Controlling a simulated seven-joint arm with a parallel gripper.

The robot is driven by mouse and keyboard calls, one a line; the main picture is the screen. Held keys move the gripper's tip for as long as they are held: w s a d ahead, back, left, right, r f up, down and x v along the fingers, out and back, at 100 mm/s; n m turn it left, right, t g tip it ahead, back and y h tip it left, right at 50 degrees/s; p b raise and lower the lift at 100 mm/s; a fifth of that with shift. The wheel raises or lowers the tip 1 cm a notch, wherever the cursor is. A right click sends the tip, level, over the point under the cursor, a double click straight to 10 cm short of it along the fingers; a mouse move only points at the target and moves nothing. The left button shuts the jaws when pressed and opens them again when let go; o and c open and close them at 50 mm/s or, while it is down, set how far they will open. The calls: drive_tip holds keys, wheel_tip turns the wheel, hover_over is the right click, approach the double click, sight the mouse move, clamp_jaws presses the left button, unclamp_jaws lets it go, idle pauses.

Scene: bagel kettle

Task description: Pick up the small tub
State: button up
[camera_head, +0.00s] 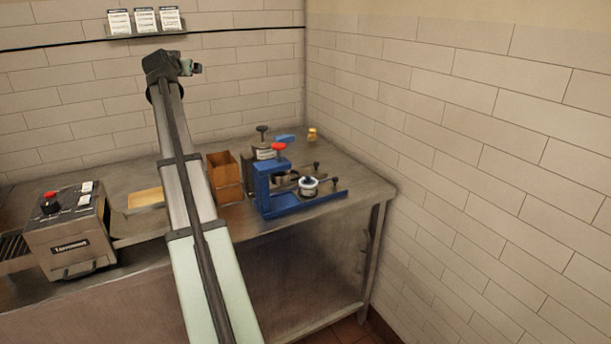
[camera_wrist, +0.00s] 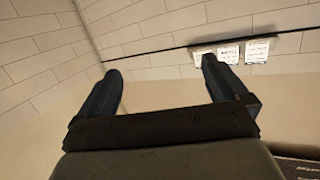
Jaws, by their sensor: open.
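A small tan-yellow round thing (camera_head: 312,134), which looks like the small tub, stands at the back right of the steel table, near the corner of the walls. It is too small in the head view to make out details. My gripper (camera_head: 197,69) is raised high above the table, in front of the back wall, well up and to the left of the tub. In the wrist view my gripper (camera_wrist: 162,68) has its two dark fingers spread apart with nothing between them.
A blue press (camera_head: 264,190) with a red knob and a white-topped round piece (camera_head: 308,187) stand in front of the tub. A brown open box (camera_head: 225,178) is left of them. A grey machine (camera_head: 69,232) stands far left. Cards (camera_head: 145,20) sit on a wall ledge.

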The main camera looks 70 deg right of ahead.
drive_tip(key=s+d+f+g+y, duration=0.1)
drive_tip(key=s+d+f+g, duration=0.2)
drive_tip(key=s, duration=0.4)
drive_tip(key=s+d+f+g+y, duration=0.1)
drive_tip(key=s+d+f, duration=0.2)
drive_tip(key=s+f, duration=0.3)
drive_tip(key=g+y, duration=0.3)
drive_tip(key=y, duration=0.4)
hover_over(309, 180)
drive_tip(key=a, duration=0.3)
wheel_tip(309, 180, down, 11)
drive_tip(key=shift+w+d+f+n+t+y, duration=0.1)
drive_tip(key=shift+d+f+n+t+y, duration=0.35)
drive_tip(key=shift+f, duration=2.75)
drive_tip(key=shift+w+d+f+n+t, duration=0.1)
drive_tip(key=shift+d+f+n+t, duration=0.35)
drive_tip(key=shift+f, duration=2.75)
drive_tip(key=shift+d+f+n+t+y, duration=0.25)
drive_tip(key=shift+d+f+t, duration=0.45)
drive_tip(key=shift+f, duration=2.5)
drive_tip(key=shift+c, duration=0.2)
drive_tip(key=c, duration=1.1)
